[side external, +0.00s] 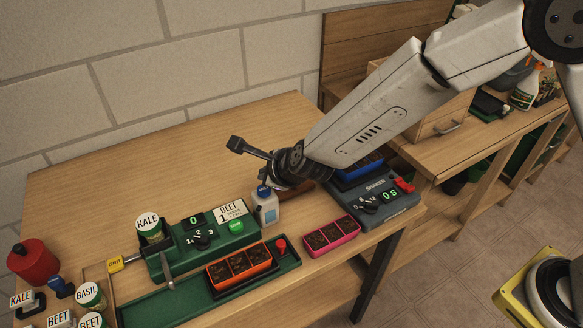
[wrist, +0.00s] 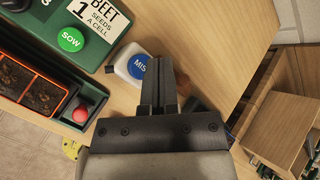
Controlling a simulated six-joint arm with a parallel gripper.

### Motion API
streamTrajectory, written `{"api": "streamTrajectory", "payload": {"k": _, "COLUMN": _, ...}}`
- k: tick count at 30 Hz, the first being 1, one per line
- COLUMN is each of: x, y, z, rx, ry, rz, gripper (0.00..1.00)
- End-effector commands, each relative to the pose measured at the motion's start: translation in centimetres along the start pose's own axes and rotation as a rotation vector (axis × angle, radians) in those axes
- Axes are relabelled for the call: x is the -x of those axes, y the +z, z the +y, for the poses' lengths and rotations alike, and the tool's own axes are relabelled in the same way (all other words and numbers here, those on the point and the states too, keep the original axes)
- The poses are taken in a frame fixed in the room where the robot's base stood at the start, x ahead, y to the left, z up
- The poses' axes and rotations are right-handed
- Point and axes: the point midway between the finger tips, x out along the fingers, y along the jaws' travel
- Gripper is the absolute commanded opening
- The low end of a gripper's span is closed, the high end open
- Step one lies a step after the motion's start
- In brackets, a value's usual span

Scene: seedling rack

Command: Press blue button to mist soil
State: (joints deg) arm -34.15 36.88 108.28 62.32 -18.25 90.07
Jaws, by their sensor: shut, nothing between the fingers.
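The blue button is the round cap marked "MIS…" (wrist: 138,66) on a white bottle; its last letter is hidden by my finger. In the side view the blue cap (side external: 263,190) tops the white bottle (side external: 267,210), which stands upright beside the green seeder. My gripper (wrist: 158,62) is shut and empty, its fingertips just right of the cap in the wrist view. In the side view my gripper (side external: 279,177) is close to the cap; I cannot tell whether they touch. Dark soil fills an orange tray (side external: 239,268) in the seeder and a pink tray (side external: 331,237) on the table.
The green seeder (side external: 165,266) has a green SOW button (wrist: 70,39) and a red knob (wrist: 81,114). A shaker (side external: 392,215) bearing a blue tray stands right. A brown rounded thing (wrist: 181,82) is partly hidden behind my fingers. The table's back left is clear.

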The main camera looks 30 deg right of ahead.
Motion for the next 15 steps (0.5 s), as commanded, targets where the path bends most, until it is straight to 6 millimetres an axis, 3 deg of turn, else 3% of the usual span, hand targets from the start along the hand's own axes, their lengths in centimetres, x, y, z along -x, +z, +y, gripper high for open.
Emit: {"api": "streamTrajectory", "payload": {"k": 15, "x": 2.6, "y": 1.9, "z": -1.9, "rx": -0.001, "ry": 0.000, "rz": -0.001, "gripper": 0.00}}
